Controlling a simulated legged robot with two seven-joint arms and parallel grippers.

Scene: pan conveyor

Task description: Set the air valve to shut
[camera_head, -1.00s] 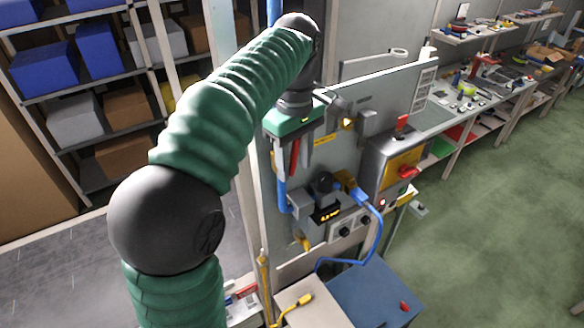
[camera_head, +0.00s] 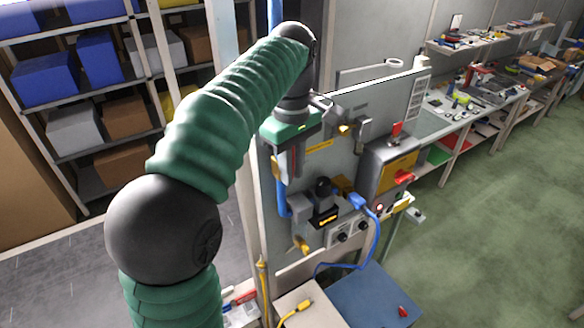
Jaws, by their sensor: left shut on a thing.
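My left arm comes in from the left and reaches over to a grey upright panel. My left gripper (camera_head: 290,157) hangs fingers down below its green-topped body, in front of the panel's left part. It is shut on a narrow red handle, which appears to be the air valve's lever; only a thin strip of red shows between the fingers. A blue pipe (camera_head: 283,200) runs down beside it. The valve body is mostly hidden by my gripper, so the lever's exact angle cannot be told. My right gripper is not in view.
Right of the gripper are a grey and yellow box with a red switch (camera_head: 404,177), a black device (camera_head: 325,210) and a blue cable (camera_head: 374,235). A blue-topped table (camera_head: 365,295) stands below. Shelves with bins are at left; green floor (camera_head: 500,220) is clear at right.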

